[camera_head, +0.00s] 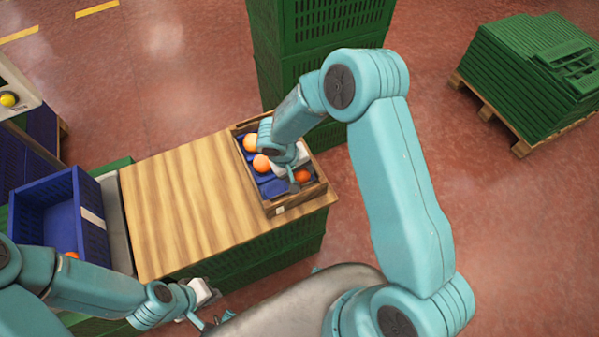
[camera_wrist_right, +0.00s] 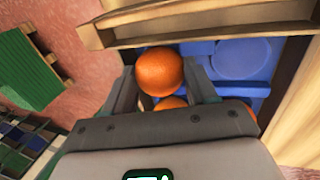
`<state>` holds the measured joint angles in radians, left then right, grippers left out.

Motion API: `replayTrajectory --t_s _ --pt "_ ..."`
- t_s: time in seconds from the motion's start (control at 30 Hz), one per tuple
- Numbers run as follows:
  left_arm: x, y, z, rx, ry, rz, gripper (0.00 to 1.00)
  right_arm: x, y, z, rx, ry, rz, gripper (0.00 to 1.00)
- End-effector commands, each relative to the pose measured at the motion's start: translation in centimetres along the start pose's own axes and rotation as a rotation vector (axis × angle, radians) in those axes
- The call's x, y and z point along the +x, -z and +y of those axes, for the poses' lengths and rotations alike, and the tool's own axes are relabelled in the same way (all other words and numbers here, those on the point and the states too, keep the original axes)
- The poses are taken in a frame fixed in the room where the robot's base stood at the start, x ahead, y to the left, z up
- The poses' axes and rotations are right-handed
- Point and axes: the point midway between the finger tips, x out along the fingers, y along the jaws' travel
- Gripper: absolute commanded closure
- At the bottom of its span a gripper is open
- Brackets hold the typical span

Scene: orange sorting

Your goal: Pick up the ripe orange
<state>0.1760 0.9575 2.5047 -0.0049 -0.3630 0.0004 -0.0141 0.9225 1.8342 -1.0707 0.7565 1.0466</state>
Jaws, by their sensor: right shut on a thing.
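A wooden crate (camera_head: 318,190) with a blue moulded insert (camera_head: 273,188) holds several oranges. A lighter orange (camera_head: 250,142) and a paler orange (camera_head: 261,163) lie on its left side. My right gripper (camera_head: 296,184) is down in the crate, shut on a deeper orange fruit (camera_head: 302,175). In the right wrist view this orange (camera_wrist_right: 160,71) sits between the two fingers, and another orange behind it is mostly hidden by the gripper. My left gripper (camera_head: 208,319) is near the table's front edge, its fingers apart and empty.
The crate stands at the right end of a wooden table (camera_head: 175,205), whose middle is clear. A blue bin (camera_head: 42,210) with an orange (camera_head: 72,254) is at the left. Green crates (camera_head: 320,30) stand behind the table; a green stack (camera_head: 520,80) is at far right.

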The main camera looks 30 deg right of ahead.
Motion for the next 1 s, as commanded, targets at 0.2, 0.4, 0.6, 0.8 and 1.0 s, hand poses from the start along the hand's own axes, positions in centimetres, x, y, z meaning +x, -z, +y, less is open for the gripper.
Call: replayTrajectory --t_s 0.2,0.4,0.6,0.8,1.0 --pt "-0.2 0.0 0.1 0.0 0.0 0.0 1.0 -3.2 0.1 1.0 0.002 0.001 0.005 0.75" --pt "-0.5 0.0 0.2 0.0 0.0 0.0 1.0 -9.0 0.1 2.7 0.004 0.002 0.008 0.75" --pt "-0.8 0.0 0.3 0.0 0.0 0.0 1.0 -14.5 0.1 4.4 0.002 0.002 0.005 0.75" --pt "-0.9 0.0 0.3 0.0 0.0 0.0 1.0 -17.8 0.1 5.3 -0.001 0.002 0.003 0.75" --pt "-0.9 0.0 0.3 0.0 0.0 0.0 1.0 -18.5 -0.1 2.8 -0.088 0.001 0.026 0.75"
